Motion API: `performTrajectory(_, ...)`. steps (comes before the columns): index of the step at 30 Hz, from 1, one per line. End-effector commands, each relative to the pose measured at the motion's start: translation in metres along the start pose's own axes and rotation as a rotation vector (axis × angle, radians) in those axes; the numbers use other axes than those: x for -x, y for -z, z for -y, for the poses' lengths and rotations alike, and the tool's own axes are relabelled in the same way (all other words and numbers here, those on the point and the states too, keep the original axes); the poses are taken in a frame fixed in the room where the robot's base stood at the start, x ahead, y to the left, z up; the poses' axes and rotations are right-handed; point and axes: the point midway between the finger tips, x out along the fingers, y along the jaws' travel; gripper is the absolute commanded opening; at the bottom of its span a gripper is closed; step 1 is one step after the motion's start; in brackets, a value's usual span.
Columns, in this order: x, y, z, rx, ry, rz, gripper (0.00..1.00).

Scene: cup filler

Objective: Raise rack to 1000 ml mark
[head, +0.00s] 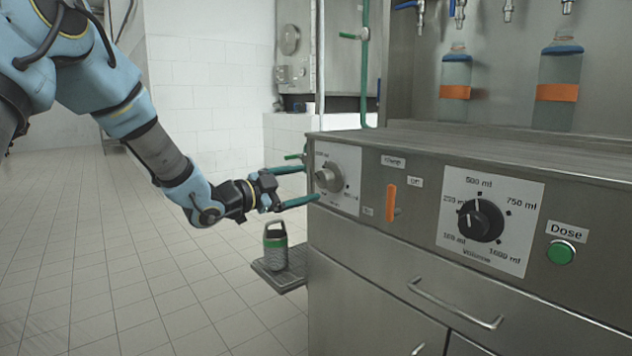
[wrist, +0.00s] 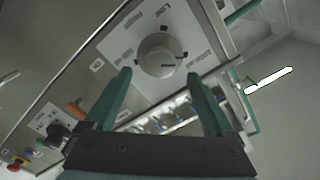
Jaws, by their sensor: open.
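A silver round knob (head: 328,177) sits on a white dial plate (head: 347,198) at the left end of the steel front panel. It also shows in the wrist view (wrist: 161,52), with a dark line on its face pointing right; the labels around it are too blurred to read. My gripper (head: 310,184) is open and empty, its green fingers pointing at this knob. In the wrist view, my gripper's fingertips (wrist: 160,74) are on either side of the knob's near edge, and I see no contact. I cannot tell which part is the rack.
A black volume knob (head: 480,220) on a ml scale, an orange switch (head: 391,202) and a green dose button (head: 561,252) are further right. Two bottles (head: 456,86) (head: 559,85) stand behind, under taps. The left floor is clear.

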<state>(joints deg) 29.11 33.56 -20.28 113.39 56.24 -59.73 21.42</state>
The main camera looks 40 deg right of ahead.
Motion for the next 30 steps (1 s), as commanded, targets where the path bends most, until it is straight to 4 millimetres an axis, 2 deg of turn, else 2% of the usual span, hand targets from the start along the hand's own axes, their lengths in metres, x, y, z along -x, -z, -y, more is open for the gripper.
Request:
performTrajectory(3, 0.022, 0.0, 0.001, 0.0, 0.001, 0.002, 0.89)
performTrajectory(9, 0.044, 0.0, 0.0, 0.0, 0.0, 0.001, 0.89)
performTrajectory(27, 0.048, 0.0, 0.0, 0.0, 0.0, 0.0, 0.89)
performTrajectory(30, 0.052, -0.005, 0.003, 0.007, 0.007, 0.027, 0.89)
